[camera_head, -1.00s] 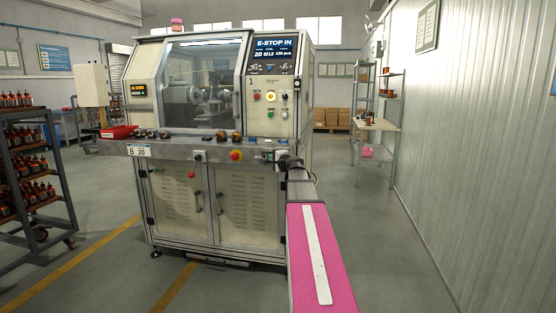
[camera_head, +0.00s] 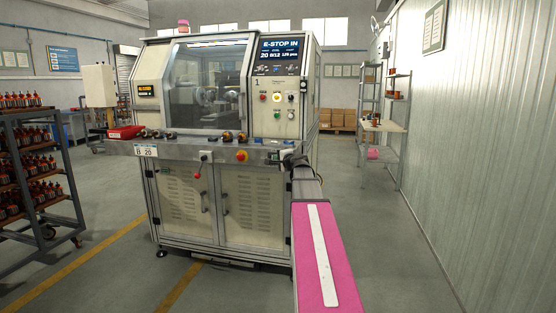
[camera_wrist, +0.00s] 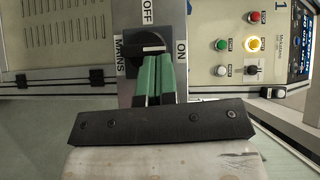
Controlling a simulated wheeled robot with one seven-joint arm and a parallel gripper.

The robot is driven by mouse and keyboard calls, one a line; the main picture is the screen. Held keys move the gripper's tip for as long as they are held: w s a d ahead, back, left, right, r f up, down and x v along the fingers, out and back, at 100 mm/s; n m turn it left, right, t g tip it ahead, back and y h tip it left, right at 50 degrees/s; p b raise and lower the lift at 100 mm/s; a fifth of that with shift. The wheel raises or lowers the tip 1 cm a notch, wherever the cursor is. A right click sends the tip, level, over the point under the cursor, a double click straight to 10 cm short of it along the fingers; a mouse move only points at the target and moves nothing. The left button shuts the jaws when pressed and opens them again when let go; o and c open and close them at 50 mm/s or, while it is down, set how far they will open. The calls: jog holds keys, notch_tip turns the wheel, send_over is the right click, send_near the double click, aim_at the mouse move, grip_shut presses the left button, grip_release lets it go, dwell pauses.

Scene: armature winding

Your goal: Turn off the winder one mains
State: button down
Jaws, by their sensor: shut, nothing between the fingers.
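The mains switch is a black rotary knob (camera_wrist: 144,43) on a grey plate with labels OFF, ON and MAINS, in the wrist view. A pale mark on the knob appears to face the ON label (camera_wrist: 182,50). My gripper (camera_wrist: 158,62) has green fingers, shut with nothing between them. Its fingertips are right at the knob's lower edge in the picture; I cannot tell whether they touch it. In the head view winder one (camera_head: 228,80) stands ahead, with display (camera_head: 284,46) reading E-STOP IN. My arm's end covers the area near the shelf's right end there, and the knob cannot be made out.
A red and yellow emergency stop (camera_head: 241,156) sits on the shelf front left of my arm. Loose parts and a red tray (camera_head: 125,132) lie on the shelf. The floor right of my arm is clear.

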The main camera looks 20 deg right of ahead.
aim_at(270, 155)
jog(key=shift+r+n+g, duration=0.15)
jog(key=shift+n+g, duration=0.15)
jog(key=n+g+h, duration=0.1)
jog(key=w+a+r+n+g+h, duration=0.1)
jog(key=n+g, duration=0.1)
jog(key=a+n+g+h, duration=0.1)
jog(key=g, duration=0.1)
jog(key=shift+w+r+h, duration=0.2)
jog(key=shift+r+h, duration=0.05)
jog(key=shift+h, duration=0.15)
jog(key=shift+w+a+n+g+h, duration=0.25)
jog(key=shift+a+n+g+h, duration=0.1)
jog(key=shift+n+g+h, duration=0.45)
jog(key=shift+s+d, duration=0.1)
jog(key=shift+r, duration=0.75)
